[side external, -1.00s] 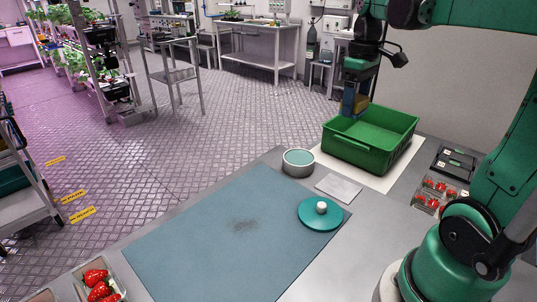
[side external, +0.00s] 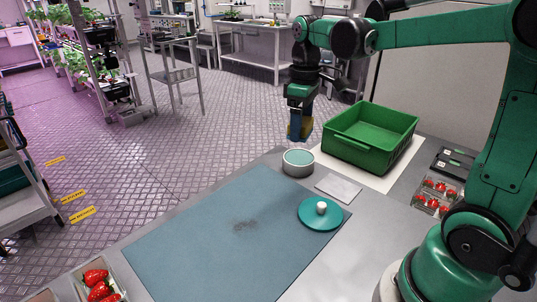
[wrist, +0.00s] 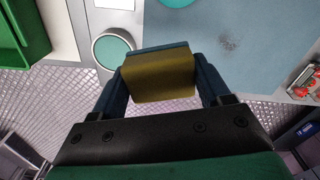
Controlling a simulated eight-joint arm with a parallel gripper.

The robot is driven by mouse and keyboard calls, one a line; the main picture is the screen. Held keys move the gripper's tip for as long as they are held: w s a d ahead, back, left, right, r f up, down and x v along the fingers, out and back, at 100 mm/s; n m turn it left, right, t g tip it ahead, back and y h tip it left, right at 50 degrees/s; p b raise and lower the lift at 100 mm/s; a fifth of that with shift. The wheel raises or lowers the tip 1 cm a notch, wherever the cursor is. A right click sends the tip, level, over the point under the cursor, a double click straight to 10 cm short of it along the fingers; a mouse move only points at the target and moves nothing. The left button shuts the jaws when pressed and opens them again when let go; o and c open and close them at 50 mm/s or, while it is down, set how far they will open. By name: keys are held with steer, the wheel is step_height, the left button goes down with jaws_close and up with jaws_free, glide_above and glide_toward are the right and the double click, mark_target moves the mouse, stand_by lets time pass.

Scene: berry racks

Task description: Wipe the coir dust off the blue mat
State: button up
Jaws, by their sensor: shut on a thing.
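The blue mat (side external: 200,245) lies flat on the grey table and also fills the upper right of the wrist view (wrist: 205,22). A small dark patch of coir dust (side external: 244,225) sits near its middle; it also shows in the wrist view (wrist: 229,43). My gripper (side external: 300,122) is shut on a yellow-brown sponge-like block with a blue layer (wrist: 165,78). It holds the block in the air beyond the table's back edge, behind the round tin and clear of the mat.
A round tin with a teal top (side external: 298,162) stands at the mat's back corner. A green crate (side external: 362,158) stands on a white sheet. Strawberry punnets sit front left (side external: 97,285) and right (side external: 440,190).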

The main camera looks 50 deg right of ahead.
steer(key=w+a+f+n, duration=0.2)
steer(key=a+f+n, duration=0.15)
steer(key=a, duration=0.45)
steer(key=n, duration=0.2)
glide_above(232, 230)
steer(key=s, duration=0.1)
step_height(232, 230, down, 4)
steer(key=shift+s+f, duration=0.1)
steer(key=shift+f, duration=3.3)
steer(key=shift+d+f, duration=0.5)
steer(key=shift+d, duration=0.1)
steer(key=shift+c, duration=0.5)
steer(key=shift+d+f, duration=0.15)
steer(key=shift+d, duration=3.2)
steer(key=shift+a, duration=3.9)
steer(key=shift+w, duration=0.7)
steer(key=shift+s+d, duration=0.1)
steer(key=shift+d, duration=3.8)
steer(key=shift+a, duration=3.9)
step_height(232, 230, up, 8)
